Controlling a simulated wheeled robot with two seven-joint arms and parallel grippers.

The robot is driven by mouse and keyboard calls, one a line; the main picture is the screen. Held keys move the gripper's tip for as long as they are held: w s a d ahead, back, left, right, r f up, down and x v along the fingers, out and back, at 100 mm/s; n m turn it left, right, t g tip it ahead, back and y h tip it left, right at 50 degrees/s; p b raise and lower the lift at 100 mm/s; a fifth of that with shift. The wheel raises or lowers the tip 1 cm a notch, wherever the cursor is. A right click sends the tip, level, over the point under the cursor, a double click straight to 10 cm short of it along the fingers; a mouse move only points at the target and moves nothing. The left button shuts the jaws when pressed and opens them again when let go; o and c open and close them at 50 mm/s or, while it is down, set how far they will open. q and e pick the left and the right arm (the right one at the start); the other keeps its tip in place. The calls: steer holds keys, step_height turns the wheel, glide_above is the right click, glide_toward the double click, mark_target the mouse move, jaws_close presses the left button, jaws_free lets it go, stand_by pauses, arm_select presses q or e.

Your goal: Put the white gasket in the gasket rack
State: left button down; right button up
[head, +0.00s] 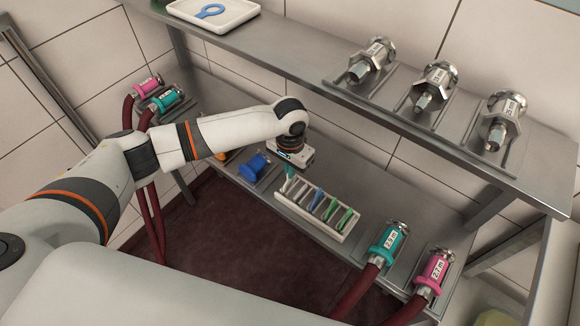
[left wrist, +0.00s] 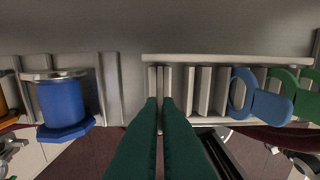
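The white gasket rack (head: 341,236) stands on the lower shelf and holds blue and green gaskets upright in its slots. It also shows in the left wrist view (left wrist: 230,58). My left gripper (head: 288,172) is at the rack's left end, pointing down. In the left wrist view its two green fingers (left wrist: 160,102) are close together over the left slots, with a narrow gap. A thin pale strip shows in that gap. I cannot tell whether it is the white gasket edge-on or a rack divider. No white gasket shows clearly elsewhere. My right gripper is not in view.
A white tray (head: 250,10) with a light blue ring gasket (head: 210,11) sits on the upper shelf, beside several metal fittings (head: 436,85). A blue fitting (head: 254,166) is left of the rack. Teal (head: 389,243) and pink (head: 434,270) hose couplings are to its right.

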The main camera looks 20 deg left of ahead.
arm_select(q)
steer(key=shift+f+p, duration=0.2)
steer(key=shift+p, duration=0.1)
stand_by(0.4)
steer(key=c, duration=1.6)
jaws_free()
steer(key=shift+f, duration=0.1)
step_height(320, 180, up, 12)
steer(key=shift+r+b, duration=0.1)
steer(key=shift+b, duration=1)
